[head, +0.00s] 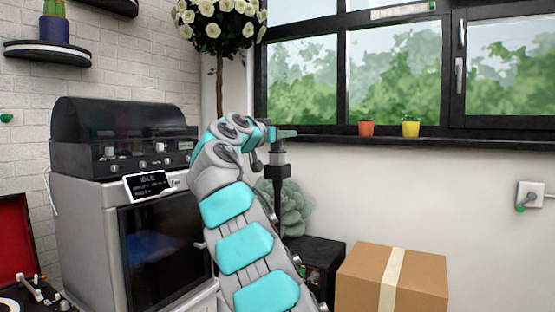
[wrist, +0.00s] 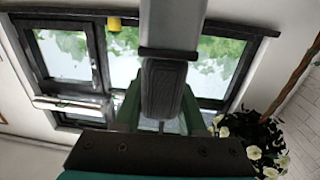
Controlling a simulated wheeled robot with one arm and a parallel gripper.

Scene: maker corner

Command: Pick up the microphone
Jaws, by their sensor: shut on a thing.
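The microphone is a dark, elongated body (head: 276,172) that hangs roughly upright from my gripper (head: 286,135) in the head view. My gripper is shut on it, up in the air in front of the white wall below the window. In the wrist view the microphone (wrist: 164,88) is a grey and dark shape between the green fingers of my gripper (wrist: 160,112). It fills the upper middle of that view. Its exact grip point is partly hidden by the fingers.
A black and grey machine (head: 125,140) stands at the left. A cardboard box (head: 360,275) and a black box (head: 318,258) sit low at the right and middle. A flowering tree (head: 215,28) is behind my arm.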

